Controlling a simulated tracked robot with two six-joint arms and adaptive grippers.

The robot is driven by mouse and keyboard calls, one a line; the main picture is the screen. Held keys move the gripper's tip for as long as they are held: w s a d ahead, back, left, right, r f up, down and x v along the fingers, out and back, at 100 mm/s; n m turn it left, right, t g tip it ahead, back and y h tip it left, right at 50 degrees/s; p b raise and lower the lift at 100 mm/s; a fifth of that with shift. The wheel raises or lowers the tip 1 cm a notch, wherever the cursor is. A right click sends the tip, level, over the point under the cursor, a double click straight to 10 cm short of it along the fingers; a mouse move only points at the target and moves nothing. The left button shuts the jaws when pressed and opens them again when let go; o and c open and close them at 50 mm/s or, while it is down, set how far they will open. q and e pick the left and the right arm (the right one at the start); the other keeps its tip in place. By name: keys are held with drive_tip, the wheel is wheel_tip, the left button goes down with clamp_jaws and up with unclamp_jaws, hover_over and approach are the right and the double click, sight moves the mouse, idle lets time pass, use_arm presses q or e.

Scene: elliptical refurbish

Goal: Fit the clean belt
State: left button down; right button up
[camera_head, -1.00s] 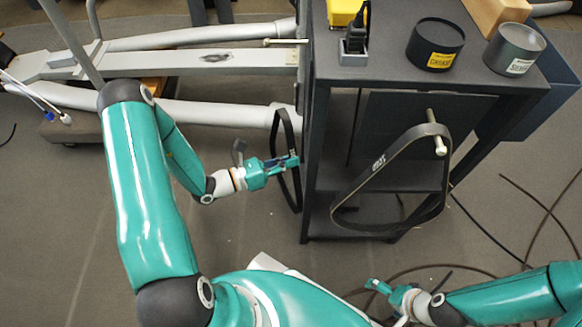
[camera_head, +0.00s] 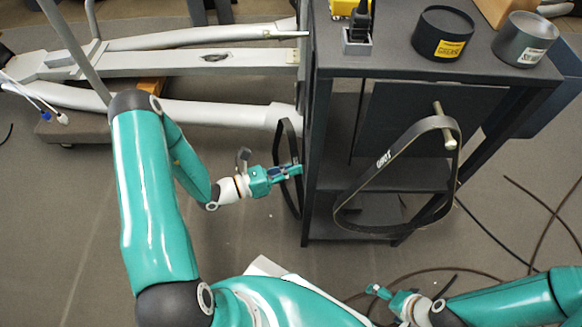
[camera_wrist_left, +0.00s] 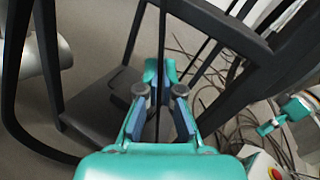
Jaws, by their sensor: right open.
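In the head view, a black belt loop (camera_head: 281,133) hangs upright, seen nearly edge-on, beside the left side of the dark cart. My left gripper (camera_head: 297,170) is at this loop; in the left wrist view, its fingers (camera_wrist_left: 160,72) close in on both sides of a thin black strand (camera_wrist_left: 162,35). A second black belt (camera_head: 361,174), with pale lettering that looks like "GRIT", hangs on a pale peg (camera_head: 440,112) at the cart's front. My right gripper (camera_head: 378,291) is open and empty, low in front of the cart.
The dark cart (camera_head: 405,67) carries a grease tin (camera_head: 443,38), another tin (camera_head: 524,42) and a small grey holder (camera_head: 356,44). The elliptical's grey frame (camera_head: 150,65) lies at the left. Dark cables (camera_head: 500,272) cross the floor at the right. Floor is clear at lower left.

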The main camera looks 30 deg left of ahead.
use_arm(q)
drive_tip(key=c, duration=1.3)
unclamp_jaws()
drive_tip(key=shift+r+p+v, duration=0.2)
drive_tip(key=shift+p+v, duration=0.45)
drive_tip(key=shift+v, duration=1.35)
drive_tip(key=shift+r+p+v, duration=0.2)
drive_tip(key=shift+p+v, duration=0.5)
drive_tip(key=shift+v, duration=1.35)
drive_tip(key=shift+r+p+v, duration=0.2)
drive_tip(key=shift+p+v, duration=0.45)
drive_tip(key=shift+v, duration=1.35)
drive_tip(key=o, duration=1.3)
